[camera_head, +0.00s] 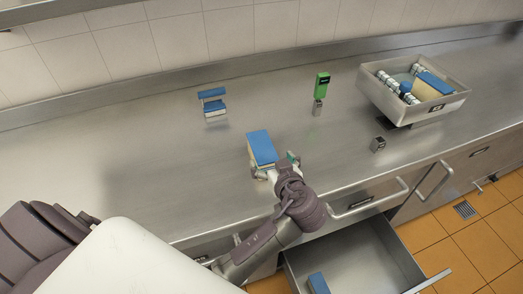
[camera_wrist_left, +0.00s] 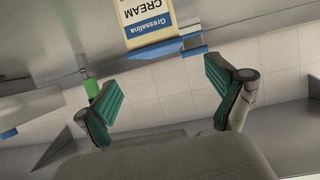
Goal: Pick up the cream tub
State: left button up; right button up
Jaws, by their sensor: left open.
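The cream tub (camera_head: 262,147) is a yellowish box with a blue lid on the steel counter, in the middle of the head view. In the left wrist view the tub (camera_wrist_left: 148,22) shows at the top, upside down, its label reading "Gressalina CREAM". My left gripper (camera_head: 274,166) is at the tub's near end in the head view. In the wrist view its green-padded fingers (camera_wrist_left: 158,95) are spread apart with nothing gripped between them, and the tub lies ahead of them. Whether a finger touches the tub I cannot tell. My right gripper is not in view.
A blue-and-white item (camera_head: 213,108) stands behind the tub. A green item on a metal holder (camera_head: 321,86) and a small metal block (camera_head: 378,144) stand right. A steel tray (camera_head: 407,110) holds bottles and another blue-topped box. An open drawer (camera_head: 350,255) is below the counter's front edge.

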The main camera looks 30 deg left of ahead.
aim_at(262, 146)
pick_arm(q)
jog(key=x, duration=0.4)
jog(key=shift+p, duration=0.35)
jog(key=shift+w+a+f, duration=0.15)
jog(key=shift+w+a, duration=0.1)
jog(key=shift+w+a+p, duration=0.6)
jog(key=shift+a+p, duration=0.05)
jog(key=shift+p, duration=0.35)
jog(key=x, duration=0.1)
jog(key=p+x, duration=0.1)
jog(key=x, duration=0.1)
jog(key=shift+f, duration=0.3)
jog(key=shift+w+f, duration=0.1)
jog(key=shift+c, duration=0.4)
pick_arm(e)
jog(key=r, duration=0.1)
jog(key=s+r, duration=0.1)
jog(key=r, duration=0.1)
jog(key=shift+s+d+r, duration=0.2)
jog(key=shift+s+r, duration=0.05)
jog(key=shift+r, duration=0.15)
pick_arm(q)
jog(key=shift+d, duration=0.15)
jog(key=c, duration=1.6)
jog(key=shift+c, duration=0.2)
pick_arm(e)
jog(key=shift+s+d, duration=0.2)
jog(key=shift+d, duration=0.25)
